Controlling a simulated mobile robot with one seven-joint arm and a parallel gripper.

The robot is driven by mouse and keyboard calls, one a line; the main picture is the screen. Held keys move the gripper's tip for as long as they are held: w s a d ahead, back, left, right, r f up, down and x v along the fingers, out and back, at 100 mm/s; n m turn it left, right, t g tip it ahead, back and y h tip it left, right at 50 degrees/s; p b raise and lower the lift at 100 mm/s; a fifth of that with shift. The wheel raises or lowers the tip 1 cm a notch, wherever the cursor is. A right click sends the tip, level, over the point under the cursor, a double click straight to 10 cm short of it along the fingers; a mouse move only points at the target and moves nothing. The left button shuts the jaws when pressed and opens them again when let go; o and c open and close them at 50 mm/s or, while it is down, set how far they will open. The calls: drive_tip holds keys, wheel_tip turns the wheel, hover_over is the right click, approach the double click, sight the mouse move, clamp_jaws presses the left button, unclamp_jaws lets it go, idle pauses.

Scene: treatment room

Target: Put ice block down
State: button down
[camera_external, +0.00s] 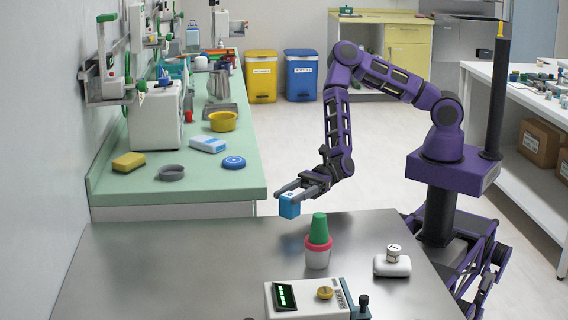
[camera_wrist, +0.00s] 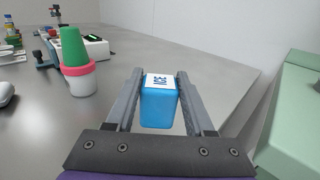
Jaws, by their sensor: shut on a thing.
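The ice block is a small blue block (camera_external: 289,208) with a white top. My gripper (camera_external: 303,192) is shut on it and holds it near the far edge of the grey metal table (camera_external: 170,265). In the wrist view the blue block (camera_wrist: 158,103) sits between the two fingers of my gripper (camera_wrist: 158,95), with dark print on its white top. Whether its underside touches anything is hard to tell; it looks held above the surface.
A white cup with a red band and green cone (camera_external: 318,243) stands right of the block. A white device (camera_external: 308,298) and a white item (camera_external: 392,263) are nearer and right. A green counter (camera_external: 225,185) with several items lies beyond. The table's left part is clear.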

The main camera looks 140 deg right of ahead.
sight(291, 206)
drive_tip(key=shift+f, duration=1.4)
drive_tip(key=shift+f+b, duration=0.2)
drive_tip(key=shift+b, duration=0.1)
drive_tip(key=shift+c, duration=1.4)
unclamp_jaws()
drive_tip(key=shift+r, duration=0.15)
drive_tip(key=s+p, duration=0.1)
drive_tip(key=s, duration=1.1)
